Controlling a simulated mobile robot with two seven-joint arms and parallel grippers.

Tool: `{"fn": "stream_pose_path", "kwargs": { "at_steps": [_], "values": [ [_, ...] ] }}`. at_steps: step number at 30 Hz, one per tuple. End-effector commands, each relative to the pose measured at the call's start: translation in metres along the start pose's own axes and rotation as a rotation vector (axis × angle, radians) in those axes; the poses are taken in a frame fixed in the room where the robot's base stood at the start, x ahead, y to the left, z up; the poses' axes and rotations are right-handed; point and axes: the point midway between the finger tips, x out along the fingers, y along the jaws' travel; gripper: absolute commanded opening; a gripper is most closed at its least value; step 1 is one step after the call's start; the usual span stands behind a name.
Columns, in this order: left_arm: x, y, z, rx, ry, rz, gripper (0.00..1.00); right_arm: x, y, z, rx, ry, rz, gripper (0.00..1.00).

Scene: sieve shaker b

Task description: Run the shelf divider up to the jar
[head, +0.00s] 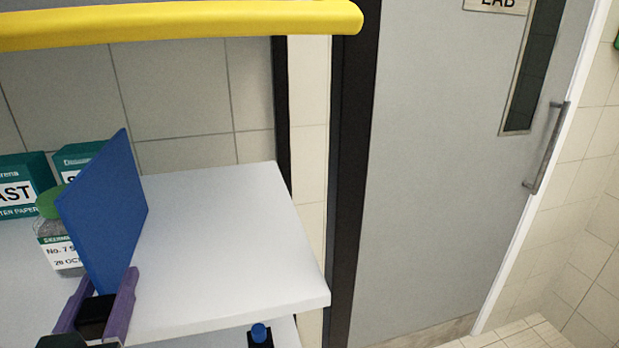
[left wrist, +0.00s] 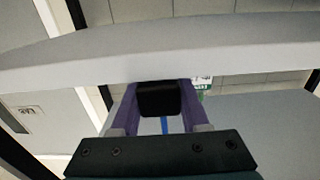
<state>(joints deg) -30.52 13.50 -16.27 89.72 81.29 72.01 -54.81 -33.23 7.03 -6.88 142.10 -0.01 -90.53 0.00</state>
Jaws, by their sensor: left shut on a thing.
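The shelf divider (head: 107,205) is a blue upright panel on the white shelf (head: 215,240). The jar (head: 62,253), with a green lid and a white label, stands just left of the divider. The divider hides part of the jar, and I cannot tell whether they touch. My left gripper (head: 109,282), with purple fingers, is shut on the divider's near lower edge at the shelf's front. In the left wrist view, the fingers (left wrist: 160,122) show with a thin blue strip between them. My right gripper is not in view.
Teal boxes (head: 25,182) stand at the back left, behind the jar. The shelf right of the divider is bare. A yellow bar (head: 180,22) crosses above. A small black item with a blue top (head: 260,335) sits below the shelf. A grey door (head: 440,170) is at right.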

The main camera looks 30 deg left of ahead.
Motion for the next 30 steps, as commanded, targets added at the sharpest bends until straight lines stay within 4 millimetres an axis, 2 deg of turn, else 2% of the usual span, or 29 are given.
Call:
{"fn": "stream_pose_path", "kwargs": {
  "at_steps": [6,7,14,23,26,30],
  "values": [
    [0.0,0.0,0.0,0.001,0.002,-0.002,0.0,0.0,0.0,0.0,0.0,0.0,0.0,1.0],
    [0.0,0.0,0.0,0.001,0.002,-0.002,0.48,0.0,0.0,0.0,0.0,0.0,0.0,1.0],
    [0.0,0.0,0.0,0.001,0.0,-0.001,0.74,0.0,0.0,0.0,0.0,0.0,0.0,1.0],
    [-0.002,0.0,0.001,0.001,-0.001,-0.001,0.75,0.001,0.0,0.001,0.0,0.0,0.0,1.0],
    [-0.013,0.0,0.003,0.001,-0.004,-0.002,0.75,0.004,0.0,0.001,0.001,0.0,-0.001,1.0],
    [-0.04,0.0,0.005,0.0,-0.006,-0.002,0.75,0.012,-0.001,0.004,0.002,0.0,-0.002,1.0]
  ]
}}
